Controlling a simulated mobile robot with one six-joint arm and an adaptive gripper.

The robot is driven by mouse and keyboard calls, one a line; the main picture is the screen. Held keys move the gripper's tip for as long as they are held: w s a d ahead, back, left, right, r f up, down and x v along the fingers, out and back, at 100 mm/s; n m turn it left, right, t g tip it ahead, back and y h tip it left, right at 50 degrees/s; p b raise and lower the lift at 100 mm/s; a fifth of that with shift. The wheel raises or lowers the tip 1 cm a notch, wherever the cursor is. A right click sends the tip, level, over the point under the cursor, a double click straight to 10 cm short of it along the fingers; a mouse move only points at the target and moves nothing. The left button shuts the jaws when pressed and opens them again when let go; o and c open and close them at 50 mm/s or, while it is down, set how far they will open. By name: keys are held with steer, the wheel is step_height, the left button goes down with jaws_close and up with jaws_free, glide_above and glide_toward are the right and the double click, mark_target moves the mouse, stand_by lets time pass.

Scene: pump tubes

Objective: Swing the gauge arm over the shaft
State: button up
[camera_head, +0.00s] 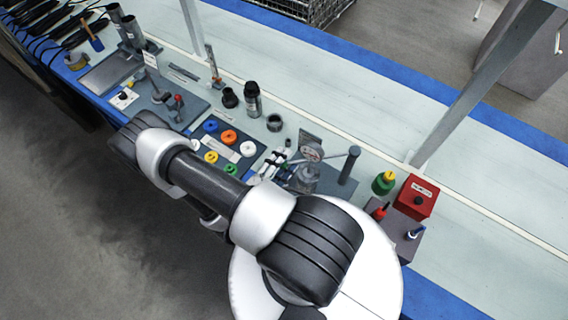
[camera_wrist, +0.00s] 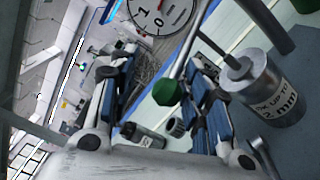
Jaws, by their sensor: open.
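The gauge's round white dial (camera_head: 311,152) stands by a metal cylinder (camera_head: 305,180) on the bench; the dial also shows at the top of the wrist view (camera_wrist: 160,14). A thin rod (camera_head: 335,155) runs right from near the dial to a dark upright post (camera_head: 347,168). In the wrist view a labelled metal cylinder reading "2 mm" (camera_wrist: 268,90) is at the right. A green knob (camera_wrist: 167,92) on a rod shows between my fingers, closer to the right one. My gripper (camera_wrist: 155,78) is open; I cannot tell whether it touches the knob. Which part is the shaft is unclear.
A green and yellow part (camera_head: 384,183) and a red box (camera_head: 415,196) stand to the right. Coloured rings (camera_head: 229,137) lie on a board to the left, with black cylinders (camera_head: 252,98) behind. The pale bench behind the gauge is clear. A metal frame post (camera_head: 470,90) rises at the right.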

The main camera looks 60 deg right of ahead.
steer(key=o, duration=0.8)
steer(key=r, duration=0.6)
steer(key=shift+w+d+r, duration=0.1)
steer(key=shift+d+r, duration=0.25)
steer(key=shift+d, duration=0.05)
steer(key=shift+s+a+r, duration=0.1)
steer(key=shift+a+r, duration=0.25)
steer(key=shift+r, duration=0.25)
steer(key=shift+s+a+r, duration=0.1)
steer(key=shift+a+r, duration=0.25)
steer(key=shift+r, duration=0.2)
steer(key=c, duration=0.5)
steer(key=shift+r, duration=0.1)
steer(key=c, duration=0.3)
steer(key=shift+d, duration=0.3)
steer(key=shift+a, duration=0.1)
steer(key=shift+c, duration=0.4)
